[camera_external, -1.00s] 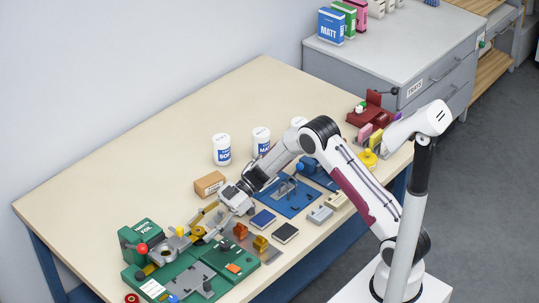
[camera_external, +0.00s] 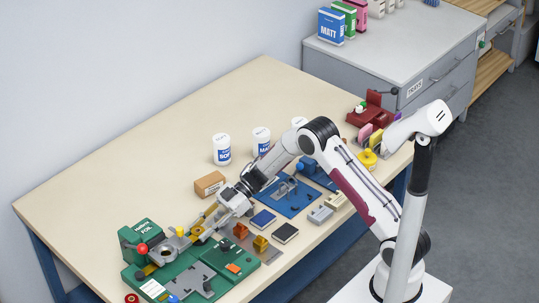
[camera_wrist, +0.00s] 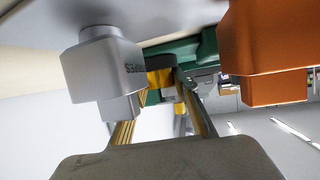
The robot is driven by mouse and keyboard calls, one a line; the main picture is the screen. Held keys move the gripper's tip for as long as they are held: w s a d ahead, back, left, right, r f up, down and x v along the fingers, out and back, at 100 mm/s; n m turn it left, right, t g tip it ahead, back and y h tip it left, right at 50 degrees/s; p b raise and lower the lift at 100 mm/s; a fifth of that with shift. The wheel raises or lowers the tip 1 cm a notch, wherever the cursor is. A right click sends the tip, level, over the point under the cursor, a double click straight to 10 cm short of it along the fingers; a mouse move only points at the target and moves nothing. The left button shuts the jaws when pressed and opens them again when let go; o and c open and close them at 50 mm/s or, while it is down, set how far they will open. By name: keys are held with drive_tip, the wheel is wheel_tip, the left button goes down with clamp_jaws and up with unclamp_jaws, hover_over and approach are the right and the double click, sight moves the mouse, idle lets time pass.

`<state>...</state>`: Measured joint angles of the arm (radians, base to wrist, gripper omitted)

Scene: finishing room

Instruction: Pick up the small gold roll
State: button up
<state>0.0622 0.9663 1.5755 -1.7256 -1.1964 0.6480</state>
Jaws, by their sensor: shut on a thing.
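My gripper (camera_external: 198,231) reaches down to the left over the right side of the green foil machine (camera_external: 143,232) in the external view. It is shut on the small gold roll. In the wrist view the gold roll (camera_wrist: 160,78) shows as a small yellow-gold piece between the ends of the two fingers, against the green machine. The fingers hide part of it. In the external view the roll is hard to tell apart from the gold-coloured fingers.
A brown box (camera_external: 209,184) stands just behind my gripper. White jars (camera_external: 222,149) stand farther back. The table's back left is clear.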

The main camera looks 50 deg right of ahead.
sight(202, 229)
drive_tip(key=shift+r, duration=0.1)
drive_tip(key=shift+r, duration=4.95)
drive_tip(key=shift+c, duration=0.2)
